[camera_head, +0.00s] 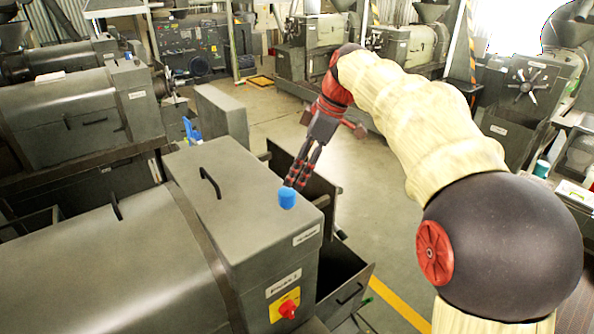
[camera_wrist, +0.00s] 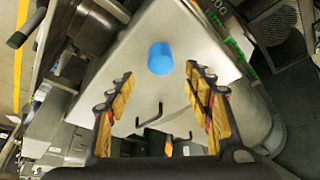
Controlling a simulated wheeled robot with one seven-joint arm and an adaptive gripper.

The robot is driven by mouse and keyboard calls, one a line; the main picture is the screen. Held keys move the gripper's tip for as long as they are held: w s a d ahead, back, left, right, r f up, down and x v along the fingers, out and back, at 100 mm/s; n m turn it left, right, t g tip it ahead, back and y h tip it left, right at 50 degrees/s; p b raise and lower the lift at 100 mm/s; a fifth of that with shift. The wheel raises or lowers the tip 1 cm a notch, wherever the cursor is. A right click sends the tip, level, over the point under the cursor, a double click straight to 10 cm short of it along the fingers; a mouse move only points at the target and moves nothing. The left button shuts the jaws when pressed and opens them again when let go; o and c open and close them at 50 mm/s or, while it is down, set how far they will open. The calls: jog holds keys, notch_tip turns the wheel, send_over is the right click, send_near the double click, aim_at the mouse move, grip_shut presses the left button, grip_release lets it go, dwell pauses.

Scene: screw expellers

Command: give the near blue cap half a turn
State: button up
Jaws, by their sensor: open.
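The near blue cap (camera_head: 287,198) is a short blue cylinder on the flat grey top of the near machine (camera_head: 230,225), close to its right edge. In the wrist view the blue cap (camera_wrist: 160,58) lies ahead of the fingertips, roughly centred between them. My gripper (camera_head: 295,182) is just behind the cap in the head view, with its fingers pointing down toward it. In the wrist view my gripper (camera_wrist: 160,75) is open, with a finger on each side and nothing between the pads. Contact with the cap cannot be told from the head view.
A black handle (camera_head: 210,183) stands up from the same machine top, left of the cap. A red and yellow switch (camera_head: 286,308) is on the front face. Another blue item (camera_head: 191,130) is farther back. Open floor (camera_head: 385,215) lies to the right of the machine.

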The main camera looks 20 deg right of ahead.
aim_at(287, 191)
jog(key=shift+p+x, duration=0.75)
jog(key=shift+x, duration=3.1)
jog(key=shift+a, duration=0.1)
jog(key=c, duration=0.3)
jog(key=c, duration=0.8)
jog(key=shift+c, duration=0.2)
